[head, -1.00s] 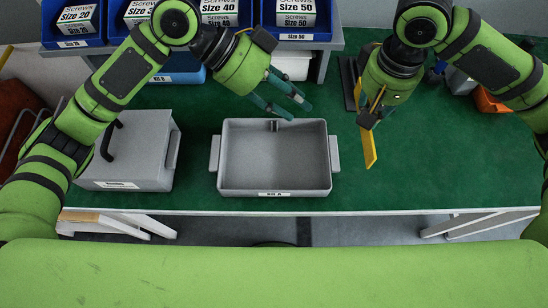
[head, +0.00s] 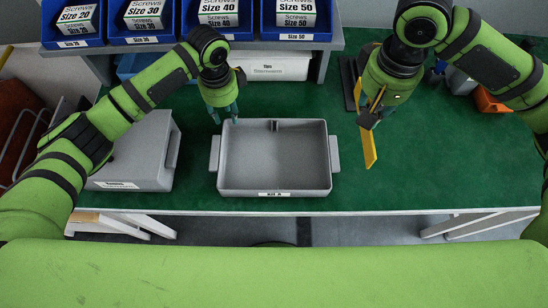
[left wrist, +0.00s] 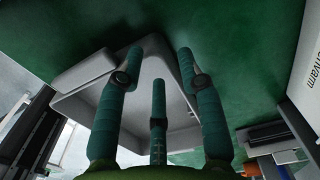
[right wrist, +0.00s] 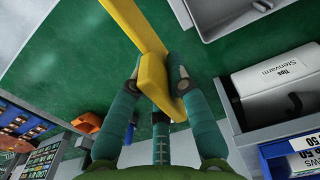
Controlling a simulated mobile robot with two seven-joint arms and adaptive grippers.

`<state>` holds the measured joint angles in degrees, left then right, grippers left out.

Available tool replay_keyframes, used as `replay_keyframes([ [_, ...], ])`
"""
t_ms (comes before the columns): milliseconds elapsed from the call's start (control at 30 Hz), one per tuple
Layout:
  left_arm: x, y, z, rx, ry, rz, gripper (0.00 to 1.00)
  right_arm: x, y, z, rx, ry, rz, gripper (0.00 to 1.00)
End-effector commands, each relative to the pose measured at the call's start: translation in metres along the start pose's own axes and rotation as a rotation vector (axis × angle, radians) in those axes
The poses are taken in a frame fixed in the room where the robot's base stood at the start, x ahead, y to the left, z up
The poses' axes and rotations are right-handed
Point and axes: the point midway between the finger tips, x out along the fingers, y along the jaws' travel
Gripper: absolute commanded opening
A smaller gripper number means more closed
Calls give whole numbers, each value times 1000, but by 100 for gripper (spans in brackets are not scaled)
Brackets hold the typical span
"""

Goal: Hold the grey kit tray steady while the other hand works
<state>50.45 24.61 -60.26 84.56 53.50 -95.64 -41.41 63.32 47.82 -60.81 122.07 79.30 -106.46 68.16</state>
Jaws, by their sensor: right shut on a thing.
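The grey kit tray (head: 275,184) stands empty on the green table, labelled Kit A, with a handle at each side. My left gripper (head: 225,118) points down at the tray's back left corner. In the left wrist view its fingers (left wrist: 160,58) are spread with nothing between them, and the tray (left wrist: 80,105) lies beyond them; whether they touch it I cannot tell. My right gripper (head: 372,112) is shut on a yellow bar-like piece (head: 369,150), held to the right of the tray. The piece also shows in the right wrist view (right wrist: 157,75).
A grey lidded box (head: 140,160) stands left of the tray. Blue screw bins (head: 225,32) line the shelf behind, with a white container (head: 275,69) below. An orange bin (head: 489,101) is at the right.

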Motion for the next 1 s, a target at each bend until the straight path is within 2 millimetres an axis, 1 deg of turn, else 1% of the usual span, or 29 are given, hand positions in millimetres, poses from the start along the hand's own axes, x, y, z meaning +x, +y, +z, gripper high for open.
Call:
replay_keyframes([
  [33,8,1,0,1,0,4,37,0,0,0,0,0,0,0],
  [100,18,1,0,0,0,4,37,0,0,0,0,0,0,0],
  [333,43,1,0,0,1,3,37,0,0,0,0,0,0,0],
  [500,51,0,-1,0,2,1,37,0,0,0,0,0,0,0],
  [800,52,0,-1,1,2,0,37,0,0,0,0,0,0,0],
  [900,52,0,-1,1,2,0,0,0,0,0,0,0,0,0],
  [1000,52,0,-1,0,3,0,0,0,0,0,0,0,0,0],
])
